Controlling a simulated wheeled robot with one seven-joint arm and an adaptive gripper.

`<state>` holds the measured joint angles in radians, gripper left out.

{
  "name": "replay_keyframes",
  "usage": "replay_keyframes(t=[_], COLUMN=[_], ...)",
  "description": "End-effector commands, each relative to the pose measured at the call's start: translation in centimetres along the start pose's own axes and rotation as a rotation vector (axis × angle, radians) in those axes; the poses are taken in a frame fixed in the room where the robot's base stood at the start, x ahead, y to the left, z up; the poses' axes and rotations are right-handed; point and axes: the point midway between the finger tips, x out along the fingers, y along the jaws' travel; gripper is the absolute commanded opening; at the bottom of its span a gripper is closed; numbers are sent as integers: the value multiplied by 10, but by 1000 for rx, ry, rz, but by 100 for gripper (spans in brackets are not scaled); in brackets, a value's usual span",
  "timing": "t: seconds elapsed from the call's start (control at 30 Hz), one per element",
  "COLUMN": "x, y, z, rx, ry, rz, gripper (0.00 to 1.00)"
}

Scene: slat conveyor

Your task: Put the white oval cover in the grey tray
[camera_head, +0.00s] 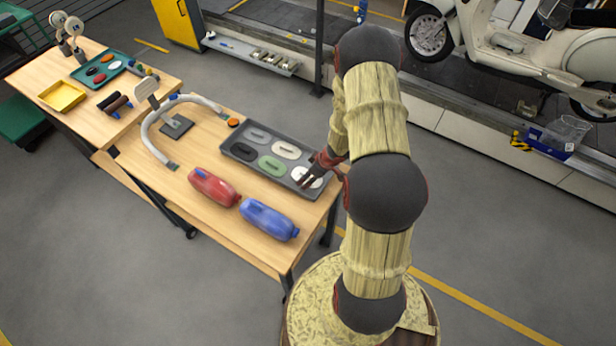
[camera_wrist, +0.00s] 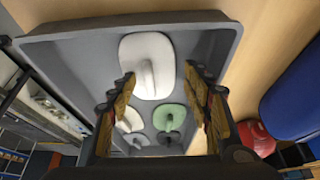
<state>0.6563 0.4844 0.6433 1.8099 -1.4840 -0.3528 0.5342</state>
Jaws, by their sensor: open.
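The grey tray (camera_head: 232,158) lies on the near table, and its rim (camera_wrist: 60,30) shows in the wrist view. A white oval cover (camera_head: 307,178) with a raised grip lies in the tray's right end; it is large in the wrist view (camera_wrist: 148,65). My gripper (camera_head: 314,175) is over that cover. In the wrist view my gripper (camera_wrist: 160,85) is open, its fingers spread on both sides of the cover's grip. I cannot tell whether they touch it. A second pale oval cover (camera_head: 286,150), a green one (camera_head: 272,166), a grey one (camera_head: 257,135) and a black one (camera_head: 241,151) share the tray.
A red bottle (camera_head: 213,187) and a blue bottle (camera_head: 268,219) lie in front of the tray. A curved grey tube (camera_head: 155,125) and a stand (camera_head: 176,126) are to its left. The far-left table holds a teal tray (camera_head: 82,74) with covers and a yellow tray (camera_head: 61,96).

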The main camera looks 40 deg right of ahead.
Motion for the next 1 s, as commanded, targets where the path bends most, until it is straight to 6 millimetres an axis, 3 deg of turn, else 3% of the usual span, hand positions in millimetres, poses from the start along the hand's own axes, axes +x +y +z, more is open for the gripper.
replay_keyframes(t=[0.27,0.7,1.0], x=[-12,-98,-126], y=[1,1,3], z=[-2,-2,-6], rx=[1,2,-3], ry=[1,0,0], rz=[1,2,17], gripper=[50,50,50])
